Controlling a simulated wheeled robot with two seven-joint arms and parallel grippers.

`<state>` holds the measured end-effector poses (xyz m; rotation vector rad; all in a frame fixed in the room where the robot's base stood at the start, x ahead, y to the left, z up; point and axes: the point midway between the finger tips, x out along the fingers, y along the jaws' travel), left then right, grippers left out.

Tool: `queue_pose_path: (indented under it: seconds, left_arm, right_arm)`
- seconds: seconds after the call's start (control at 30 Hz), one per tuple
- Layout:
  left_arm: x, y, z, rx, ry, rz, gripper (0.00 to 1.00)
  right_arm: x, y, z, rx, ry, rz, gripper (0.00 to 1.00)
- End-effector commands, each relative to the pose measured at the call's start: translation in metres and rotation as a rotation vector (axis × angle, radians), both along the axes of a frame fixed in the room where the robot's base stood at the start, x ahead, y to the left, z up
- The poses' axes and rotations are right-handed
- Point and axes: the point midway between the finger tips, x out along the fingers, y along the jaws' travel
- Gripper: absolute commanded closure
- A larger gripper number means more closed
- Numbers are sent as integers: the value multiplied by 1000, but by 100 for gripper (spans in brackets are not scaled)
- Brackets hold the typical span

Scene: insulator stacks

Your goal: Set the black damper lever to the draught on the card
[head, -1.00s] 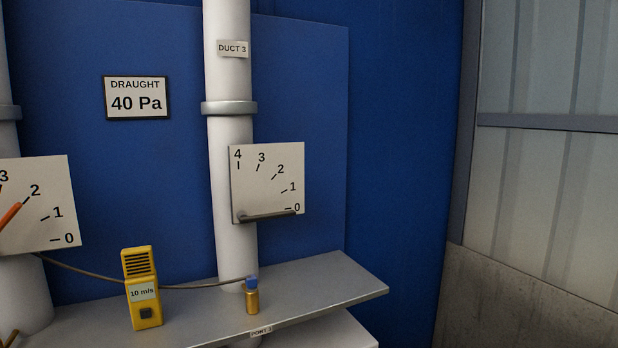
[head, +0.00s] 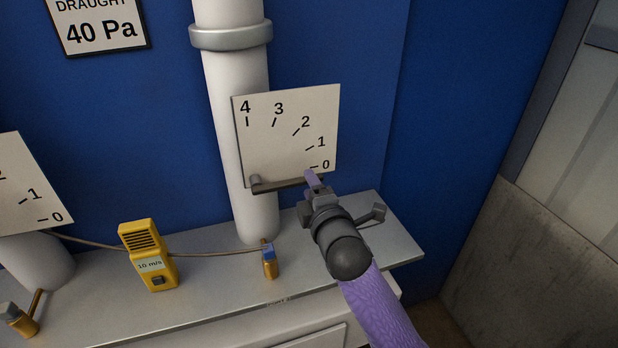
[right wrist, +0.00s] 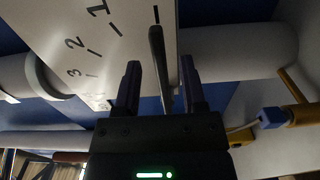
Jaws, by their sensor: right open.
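The black damper lever (head: 278,186) is pivoted at the lower left of a white dial plate (head: 270,145) numbered 0 to 4, on the white duct. It lies nearly level, pointing just below the 0 mark. The draught card (head: 102,28) reads 40 Pa, its top cut off. My right gripper (head: 312,180) is at the lever's free end. In the right wrist view the lever (right wrist: 158,55) runs between the two spread fingers (right wrist: 161,70), with gaps either side. My left gripper is not in view.
A yellow meter (head: 148,258) reading 10 m/s stands on the grey shelf (head: 215,292), with a hose to a brass port (head: 269,265). A second dial plate (head: 25,190) is cut off at the left. A grey wall (head: 550,255) is at the right.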

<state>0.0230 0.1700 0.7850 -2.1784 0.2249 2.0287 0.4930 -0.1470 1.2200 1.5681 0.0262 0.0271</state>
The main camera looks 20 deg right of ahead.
Motion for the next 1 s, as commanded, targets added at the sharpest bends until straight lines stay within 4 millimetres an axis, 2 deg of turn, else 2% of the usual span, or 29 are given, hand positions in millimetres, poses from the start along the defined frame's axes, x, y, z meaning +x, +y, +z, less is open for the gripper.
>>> queue_pose_path:
  seconds: [0.1,0.2,0.47,0.57,0.73,1.0]
  left_arm:
    - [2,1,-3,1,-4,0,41]
    - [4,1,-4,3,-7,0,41]
    - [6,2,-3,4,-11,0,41]
    - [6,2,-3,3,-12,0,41]
    - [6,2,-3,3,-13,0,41]
    - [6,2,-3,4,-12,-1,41]
  right_arm:
    - [17,1,-1,3,0,0,47]
    - [24,1,-1,2,1,0,47]
    - [26,1,0,2,1,1,47]
    - [26,1,0,2,1,1,64]
    - [26,1,0,2,1,1,100]
    - [26,1,0,2,1,0,100]
